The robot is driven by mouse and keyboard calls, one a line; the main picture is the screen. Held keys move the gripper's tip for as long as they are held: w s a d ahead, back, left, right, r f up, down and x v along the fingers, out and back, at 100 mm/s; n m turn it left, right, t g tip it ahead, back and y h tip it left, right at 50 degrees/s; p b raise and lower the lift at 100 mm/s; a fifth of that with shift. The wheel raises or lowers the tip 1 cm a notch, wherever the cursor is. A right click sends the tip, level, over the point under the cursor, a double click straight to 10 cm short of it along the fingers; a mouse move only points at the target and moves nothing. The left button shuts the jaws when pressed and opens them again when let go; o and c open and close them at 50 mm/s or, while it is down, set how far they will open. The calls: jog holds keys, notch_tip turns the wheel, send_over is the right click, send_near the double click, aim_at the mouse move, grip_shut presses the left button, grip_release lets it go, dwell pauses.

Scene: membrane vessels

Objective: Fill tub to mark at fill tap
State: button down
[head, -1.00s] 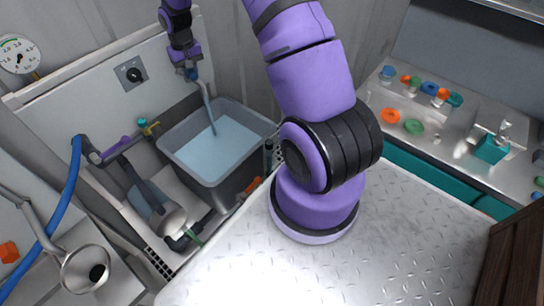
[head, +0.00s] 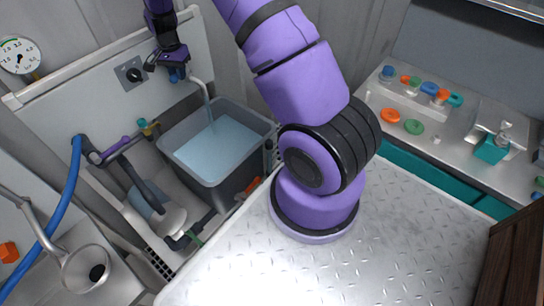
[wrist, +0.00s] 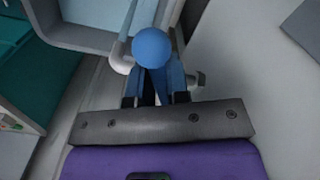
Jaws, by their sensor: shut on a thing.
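The grey tub (head: 235,185) stands in the sink bay, holding pale blue water (head: 214,150) to below its rim. I cannot make out the mark. The fill tap (head: 200,82) has a pale spout above the tub, with a stream falling from it. My gripper (head: 176,70) is at the tap, up and left of the tub. In the wrist view my gripper (wrist: 155,95) is shut on the blue tap handle (wrist: 152,47), whose round knob shows beyond the fingers. The grip contact is partly hidden.
A dial gauge (head: 18,55) and a black knob (head: 132,75) are on the wall left of the tap. Pipes and a blue hose (head: 68,190) lie left of the tub. A bench with coloured rings (head: 390,115) is at right.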

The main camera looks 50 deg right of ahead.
jog(key=shift+w+a+m, duration=0.15)
jog(key=shift+w+m, duration=0.3)
jog(key=shift+m, duration=0.6)
jog(key=shift+w+a+m, duration=0.1)
jog(key=shift+w+m, duration=0.3)
jog(key=shift+m, duration=0.6)
jog(key=shift+w+a+m, duration=0.15)
jog(key=shift+w+m, duration=0.3)
jog(key=shift+m, duration=0.6)
jog(key=c, duration=1.1)
grip_release()
jog(key=shift+o, duration=0.2)
notch_tip(320, 180, up, 11)
jog(key=shift+f, duration=0.1)
